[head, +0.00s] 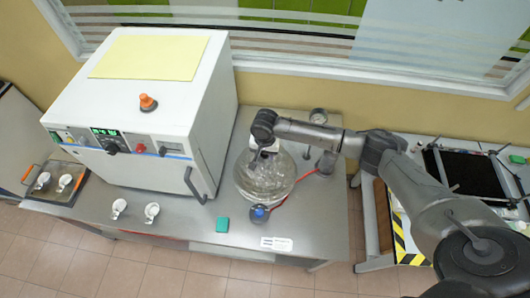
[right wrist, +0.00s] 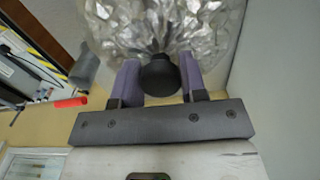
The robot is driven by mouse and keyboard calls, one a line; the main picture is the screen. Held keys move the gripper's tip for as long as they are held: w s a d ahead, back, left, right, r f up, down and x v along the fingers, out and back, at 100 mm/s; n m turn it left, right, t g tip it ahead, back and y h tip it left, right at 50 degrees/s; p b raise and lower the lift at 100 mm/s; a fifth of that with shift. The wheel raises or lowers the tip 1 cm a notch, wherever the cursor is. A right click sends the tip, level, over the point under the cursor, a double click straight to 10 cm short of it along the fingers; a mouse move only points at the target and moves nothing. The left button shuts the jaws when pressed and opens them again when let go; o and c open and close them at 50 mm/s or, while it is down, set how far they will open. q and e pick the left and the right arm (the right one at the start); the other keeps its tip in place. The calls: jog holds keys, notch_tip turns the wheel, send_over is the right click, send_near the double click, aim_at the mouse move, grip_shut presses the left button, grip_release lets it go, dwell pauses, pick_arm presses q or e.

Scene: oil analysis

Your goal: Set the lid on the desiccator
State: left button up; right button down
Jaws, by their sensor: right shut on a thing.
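The round clear glass desiccator (head: 264,184) stands on the steel bench, right of the white oven. My right gripper (head: 266,148) is over its back part in the head view. In the right wrist view the gripper (right wrist: 160,82) is shut on the dark round knob (right wrist: 159,76) of the glass lid (right wrist: 190,25), with one finger on each side. The lid's glass shows a crumpled, glittering pattern. I cannot tell whether the lid's rim touches the desiccator base or is apart from it. My left gripper is not in view.
The white oven (head: 200,100) fills the bench's left. A gauge (head: 318,116) stands behind.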

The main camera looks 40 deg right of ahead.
jog(key=shift+f, duration=0.35)
jog(key=c, duration=0.6)
grip_release()
jog(key=shift+f, duration=0.1)
